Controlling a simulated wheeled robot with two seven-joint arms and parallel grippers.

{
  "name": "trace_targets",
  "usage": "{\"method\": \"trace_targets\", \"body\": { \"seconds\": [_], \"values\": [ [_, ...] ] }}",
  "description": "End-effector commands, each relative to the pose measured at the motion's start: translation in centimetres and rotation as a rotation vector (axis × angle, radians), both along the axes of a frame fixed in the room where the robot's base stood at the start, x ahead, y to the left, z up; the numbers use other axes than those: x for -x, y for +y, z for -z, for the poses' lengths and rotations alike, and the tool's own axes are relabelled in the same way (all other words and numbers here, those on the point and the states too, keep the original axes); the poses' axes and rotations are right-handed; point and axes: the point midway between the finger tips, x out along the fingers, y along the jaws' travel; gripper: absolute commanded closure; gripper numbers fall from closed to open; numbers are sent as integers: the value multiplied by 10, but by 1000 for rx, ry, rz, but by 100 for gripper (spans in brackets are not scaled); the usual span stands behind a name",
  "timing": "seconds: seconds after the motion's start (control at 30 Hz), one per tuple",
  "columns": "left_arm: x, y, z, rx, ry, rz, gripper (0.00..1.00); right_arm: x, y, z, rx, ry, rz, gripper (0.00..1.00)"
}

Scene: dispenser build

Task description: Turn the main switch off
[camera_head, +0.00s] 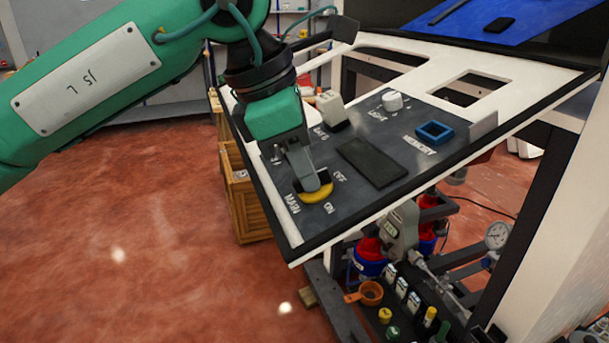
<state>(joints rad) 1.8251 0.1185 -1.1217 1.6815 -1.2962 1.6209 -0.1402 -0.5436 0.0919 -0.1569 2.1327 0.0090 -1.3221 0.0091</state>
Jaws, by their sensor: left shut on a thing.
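The main switch (318,196) is a yellow round knob at the near left corner of a dark control panel (373,135). The words MAIN, ON and OFF are printed around it. My left gripper (312,180) reaches down from above and is shut on the switch, with its fingers covering the upper part. The knob's exact pointing direction is hidden by the fingers. My right gripper is not in view.
The panel also bears a white LIGHT knob (392,101), a pale switch (331,107), a blue MEMORY frame (434,132) and a flat black rectangle (371,162). A wooden crate (244,205) stands below left. A gauge (498,235) and fittings lie below. Red floor is clear at left.

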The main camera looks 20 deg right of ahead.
Motion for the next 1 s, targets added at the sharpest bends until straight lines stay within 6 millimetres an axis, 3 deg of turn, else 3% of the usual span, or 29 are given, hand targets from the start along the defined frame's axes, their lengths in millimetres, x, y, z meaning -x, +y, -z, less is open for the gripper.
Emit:
{"method": "trace_targets", "body": {
  "seconds": [0.43,1.0],
  "values": [
    [0,0,0,3,93,-234,100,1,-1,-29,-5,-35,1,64],
    [-1,0,0,5,112,-280,100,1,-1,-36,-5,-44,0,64]
  ]
}}
